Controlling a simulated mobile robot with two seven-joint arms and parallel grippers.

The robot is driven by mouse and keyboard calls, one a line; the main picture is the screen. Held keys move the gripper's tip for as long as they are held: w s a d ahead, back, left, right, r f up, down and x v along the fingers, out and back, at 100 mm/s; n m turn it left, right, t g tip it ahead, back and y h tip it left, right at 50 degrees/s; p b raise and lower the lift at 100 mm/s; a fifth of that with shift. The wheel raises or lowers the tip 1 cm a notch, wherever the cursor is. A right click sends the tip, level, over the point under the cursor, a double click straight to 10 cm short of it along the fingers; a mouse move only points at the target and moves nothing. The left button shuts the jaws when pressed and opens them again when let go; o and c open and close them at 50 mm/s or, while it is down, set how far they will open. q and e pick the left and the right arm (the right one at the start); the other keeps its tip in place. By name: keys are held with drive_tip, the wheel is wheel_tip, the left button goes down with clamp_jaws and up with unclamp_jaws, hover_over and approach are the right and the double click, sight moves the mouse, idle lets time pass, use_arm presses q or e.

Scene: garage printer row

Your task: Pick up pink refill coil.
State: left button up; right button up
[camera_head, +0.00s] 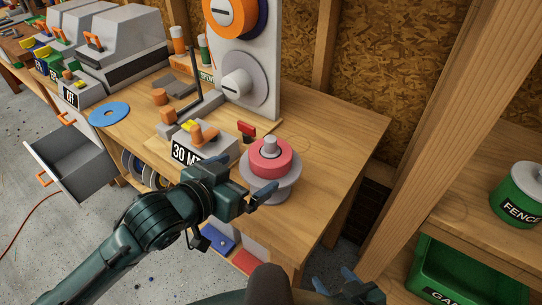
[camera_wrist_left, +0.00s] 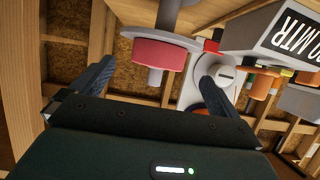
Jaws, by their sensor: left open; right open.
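The pink refill coil (camera_head: 270,160) sits around the post of a grey round stand (camera_head: 283,187) near the front right of the wooden bench. In the left wrist view, which looks upside down, the pink coil (camera_wrist_left: 160,54) shows ahead of and between my two spread fingers. My left gripper (camera_head: 242,184) is open and empty, at the front left of the stand, a little short of the coil. My right gripper (camera_head: 340,285) is open, low at the bottom edge, away from the coil and partly cut off.
A box labelled "30 MTR" (camera_head: 200,152) stands close left of the coil. A grey panel with orange and white dials (camera_head: 245,60) stands behind. An open drawer (camera_head: 75,160) juts out at left. The bench right of the coil is clear. A green tin (camera_head: 518,192) stands on the right shelf.

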sight(257, 166)
use_arm(q)
drive_tip(key=x, duration=0.4)
drive_tip(key=shift+w+d, duration=0.1)
drive_tip(key=shift+w, duration=0.1)
drive_tip(key=x, duration=0.2)
drive_tip(key=r+x, duration=0.1)
drive_tip(key=x, duration=0.1)
drive_tip(key=shift+w+d+p, duration=0.2)
drive_tip(key=shift+p, duration=0.15)
drive_tip(key=shift+w+d+f, duration=0.25)
drive_tip(key=shift+w, duration=0.1)
drive_tip(key=shift+c, duration=0.6)
drive_tip(key=c, duration=0.7)
drive_tip(key=shift+c, duration=0.6)
